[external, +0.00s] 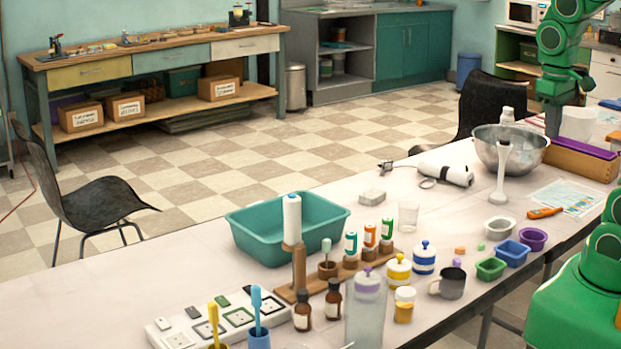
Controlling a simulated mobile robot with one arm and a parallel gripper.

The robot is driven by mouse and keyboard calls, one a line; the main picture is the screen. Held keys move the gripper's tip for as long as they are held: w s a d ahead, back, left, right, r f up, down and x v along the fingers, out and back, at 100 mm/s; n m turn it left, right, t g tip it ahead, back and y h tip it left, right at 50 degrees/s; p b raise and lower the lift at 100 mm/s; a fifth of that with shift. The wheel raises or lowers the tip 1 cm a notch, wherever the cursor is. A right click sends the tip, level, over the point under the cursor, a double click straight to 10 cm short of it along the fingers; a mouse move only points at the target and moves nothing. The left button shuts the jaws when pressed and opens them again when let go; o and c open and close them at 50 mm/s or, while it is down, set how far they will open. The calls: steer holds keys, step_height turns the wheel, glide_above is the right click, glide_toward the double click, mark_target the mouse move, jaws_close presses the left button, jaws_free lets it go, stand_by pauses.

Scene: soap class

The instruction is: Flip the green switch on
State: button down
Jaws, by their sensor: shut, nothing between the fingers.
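A white switch panel (160,341) lies at the front left of the long table. Small rockers sit along its back edge, and one of them looks green, the green switch (222,301). It is too small to tell which way it is tipped. Square framed plates lie in front of the rockers, partly hidden by brushes in cups. My gripper (553,133) is at the upper right, pointing down near the steel bowl, far from the panel. It is shut and empty; its fingertips are small and hard to make out.
A steel bowl (510,148) and hand blender (447,174) lie farther right. The table's left end is clear.

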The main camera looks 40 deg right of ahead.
steer(key=w+a+r+n+t, duration=0.1)
steer(key=w+a+r, duration=0.25)
steer(key=w, duration=0.45)
steer(key=w+a+r+t, duration=0.2)
steer(key=w+a+r, duration=0.15)
steer(key=w, duration=0.45)
steer(key=w+a+r+n+t, duration=0.1)
steer(key=w+a+r, duration=0.1)
steer(key=w+r, duration=0.5)
steer(key=w+a+r+n+t+y, duration=0.1)
steer(key=w+a+n+t+y, duration=0.2)
steer(key=w+a, duration=1.9)
steer(key=a+f+m+g, duration=0.2)
steer(key=a+f, duration=1.1)
steer(key=a, duration=0.4)
steer(key=s+a+f+m+g, duration=0.1)
steer(key=s+a+f, duration=0.2)
steer(key=f, duration=0.4)
steer(key=s+a+f+g+h, duration=0.1)
steer(key=s+a+f, duration=0.2)
steer(key=a+f, duration=0.3)
steer(key=s+a+f+m+g+h, duration=0.1)
steer(key=s+a+f, duration=0.3)
steer(key=f, duration=0.3)
steer(key=shift+a+f+m+g, duration=0.3)
steer(key=shift+f, duration=0.1)
